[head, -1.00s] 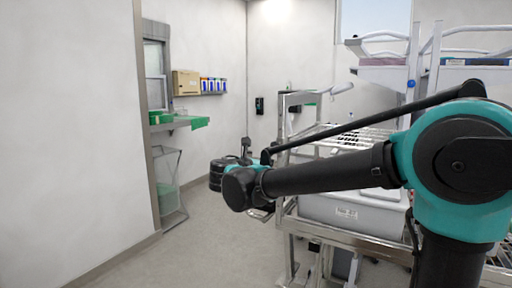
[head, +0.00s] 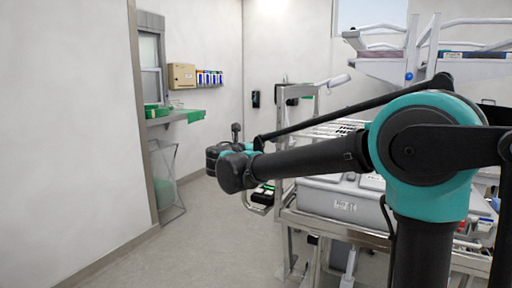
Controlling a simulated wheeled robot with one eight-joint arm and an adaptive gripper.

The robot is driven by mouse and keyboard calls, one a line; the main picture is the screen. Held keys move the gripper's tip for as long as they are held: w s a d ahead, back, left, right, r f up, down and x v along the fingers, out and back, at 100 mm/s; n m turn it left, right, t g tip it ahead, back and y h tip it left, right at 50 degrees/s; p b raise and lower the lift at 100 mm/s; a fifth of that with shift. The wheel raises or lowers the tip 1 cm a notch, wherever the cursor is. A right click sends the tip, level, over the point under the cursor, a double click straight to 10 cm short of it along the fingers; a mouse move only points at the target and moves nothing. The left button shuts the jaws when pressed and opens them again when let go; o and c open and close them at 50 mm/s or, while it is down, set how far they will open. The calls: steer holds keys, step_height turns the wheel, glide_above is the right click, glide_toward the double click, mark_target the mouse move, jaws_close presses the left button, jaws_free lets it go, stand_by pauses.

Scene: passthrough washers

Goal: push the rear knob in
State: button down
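No knob can be made out in the head view, neither a rear one nor any other. My arm crosses the right half of the head view, with a teal joint at the right and a dark link running left. The link ends in a dark, rounded joint near the middle. My gripper cannot be made out beyond that joint, so its fingers and anything they might hold are not shown.
A metal cart (head: 358,227) with a grey bin (head: 345,203) stands at the right, partly behind my arm. A wall opening at left has a shelf with green items (head: 157,112). A cardboard-coloured box (head: 182,76) sits on the back wall shelf. Floor (head: 190,250) at front left is clear.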

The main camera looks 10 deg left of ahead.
steer(key=x, duration=0.8)
steer(key=shift+w, duration=0.4)
steer(key=shift+d, duration=0.15)
steer(key=x, duration=0.2)
steer(key=shift+w, duration=0.3)
